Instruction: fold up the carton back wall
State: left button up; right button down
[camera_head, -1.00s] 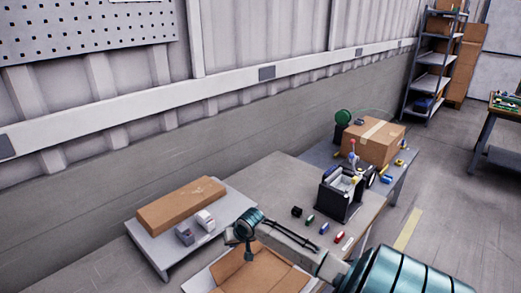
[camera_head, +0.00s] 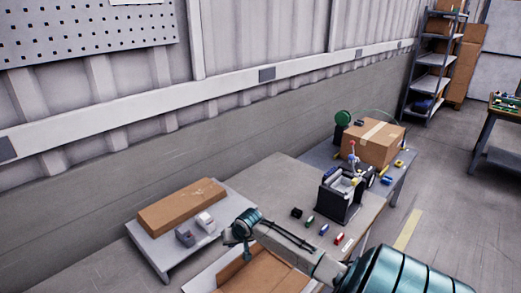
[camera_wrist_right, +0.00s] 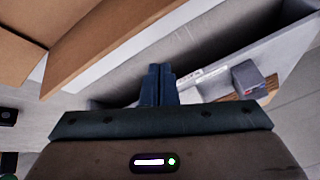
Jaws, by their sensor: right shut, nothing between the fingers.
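The open brown carton (camera_head: 268,275) lies at the bottom edge of the head view, partly cut off. A cardboard panel along its far-left side, seemingly the back wall (camera_head: 231,268), stands raised. In the right wrist view a cardboard panel (camera_wrist_right: 100,42) runs diagonally across the upper left. My right gripper (camera_head: 246,255) is at the carton's back side, by the top of the raised panel. In the wrist view its fingers (camera_wrist_right: 158,72) are shut and empty, apart from the cardboard in the picture. My left gripper is out of view.
A black fixture (camera_head: 340,198) and several small colored parts stand on the workbench (camera_head: 265,185). A taped box (camera_head: 373,142) is farther back.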

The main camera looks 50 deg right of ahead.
pick_arm(q)
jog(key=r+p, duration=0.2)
jog(key=p, duration=0.1)
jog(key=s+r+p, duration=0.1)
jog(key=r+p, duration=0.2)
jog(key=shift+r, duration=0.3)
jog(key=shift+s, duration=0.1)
dwell(0.5)
